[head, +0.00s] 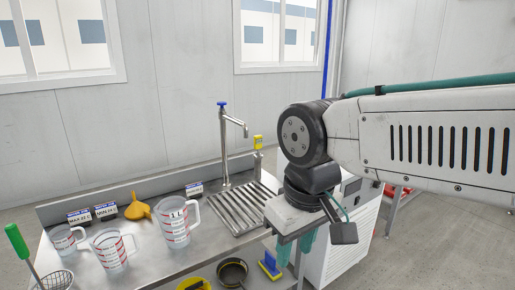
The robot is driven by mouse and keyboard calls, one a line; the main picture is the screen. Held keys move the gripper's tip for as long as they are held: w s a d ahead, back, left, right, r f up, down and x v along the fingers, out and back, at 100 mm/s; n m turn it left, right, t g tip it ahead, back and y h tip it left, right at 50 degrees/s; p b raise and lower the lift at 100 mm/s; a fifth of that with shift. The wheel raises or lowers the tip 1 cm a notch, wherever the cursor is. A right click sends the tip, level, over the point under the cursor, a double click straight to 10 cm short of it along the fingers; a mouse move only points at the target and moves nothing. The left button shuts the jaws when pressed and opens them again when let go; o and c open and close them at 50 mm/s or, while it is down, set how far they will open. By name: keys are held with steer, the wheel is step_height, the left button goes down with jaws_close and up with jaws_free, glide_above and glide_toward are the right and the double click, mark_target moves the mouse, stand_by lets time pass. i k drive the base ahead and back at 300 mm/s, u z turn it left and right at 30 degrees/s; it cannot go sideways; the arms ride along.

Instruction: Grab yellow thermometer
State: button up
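A small yellow device (258,142), which looks like the thermometer, is upright at the back right of the steel sink unit, just right of the tap. Its lower part is hard to make out. My gripper (307,250) hangs from the arm at the right, in front of the sink's right end. It is nearer to the camera than the yellow device and apart from it. Its fingers are partly hidden and blend with teal shapes below the wrist, so its opening is unclear. I see nothing clearly held.
A tap (224,145) rises behind the ribbed drainer (238,208). Clear jugs (175,222), a yellow funnel (137,207) and small label signs stand on the counter at left. A dark pan (232,272) and a yellow-blue item (270,265) lie below in front. A white cabinet (345,245) stands at right.

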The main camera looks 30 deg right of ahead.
mark_target(259, 138)
steer(key=k, duration=0.35)
steer(key=z, duration=1.35)
steer(key=i, duration=0.7)
steer(key=z, duration=0.4)
steer(key=i, duration=0.85)
steer(key=u, duration=0.6)
steer(key=i, duration=0.8)
steer(key=u, duration=0.6)
